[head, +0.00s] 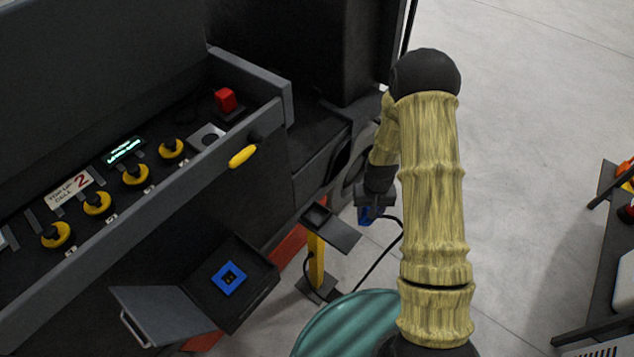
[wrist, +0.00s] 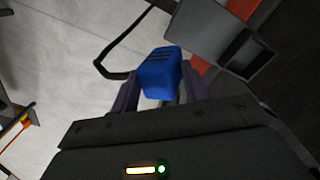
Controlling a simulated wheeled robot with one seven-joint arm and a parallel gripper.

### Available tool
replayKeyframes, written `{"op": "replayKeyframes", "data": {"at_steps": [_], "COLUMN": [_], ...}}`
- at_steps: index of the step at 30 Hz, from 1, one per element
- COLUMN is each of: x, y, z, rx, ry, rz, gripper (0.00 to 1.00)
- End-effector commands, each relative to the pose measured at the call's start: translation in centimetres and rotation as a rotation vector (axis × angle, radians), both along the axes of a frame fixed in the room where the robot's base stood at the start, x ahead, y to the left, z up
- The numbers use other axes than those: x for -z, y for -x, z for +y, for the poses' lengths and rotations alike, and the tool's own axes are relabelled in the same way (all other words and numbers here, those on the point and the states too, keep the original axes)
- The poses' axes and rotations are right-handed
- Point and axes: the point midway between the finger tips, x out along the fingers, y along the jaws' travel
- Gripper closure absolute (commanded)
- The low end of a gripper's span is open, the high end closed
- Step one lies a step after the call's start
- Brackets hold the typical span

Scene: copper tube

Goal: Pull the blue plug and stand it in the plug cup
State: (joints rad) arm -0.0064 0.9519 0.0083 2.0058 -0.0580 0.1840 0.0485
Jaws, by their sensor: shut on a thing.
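My gripper (head: 371,206) is shut on the blue plug (wrist: 160,74), which sits between its two fingers in the wrist view. In the head view only part of the plug (head: 366,217) shows below the gripper. A black cable (head: 381,258) runs from the plug down towards a yellow post. The plug hangs in the air, apart from the blue-framed socket (head: 229,279) in the open box. A dark square cup (head: 318,215), which looks like the plug cup, tops the yellow post (head: 316,260), left of my gripper. The cup also shows in the wrist view (wrist: 246,52).
The open box has a grey lid (head: 162,318) hinged down to its left. A console (head: 150,190) with several yellow-ringed knobs stands at left. A round green-topped thing (head: 345,325) is in front. A dark bench (head: 595,290) is at right. Grey floor (head: 530,160) between is clear.

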Motion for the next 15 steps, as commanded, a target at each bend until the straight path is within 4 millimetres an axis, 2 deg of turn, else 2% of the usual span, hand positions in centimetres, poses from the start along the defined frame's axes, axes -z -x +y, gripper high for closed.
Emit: {"op": "replayKeyframes", "data": {"at_steps": [5, 15], "x": [-0.7, -5.1], "y": [-0.8, -3.0], "z": [2.5, 11.4], "rx": [-0.147, -0.672], "ry": [0.037, 0.242], "rz": [-0.014, -0.102], "gripper": [1.00, 1.00]}}
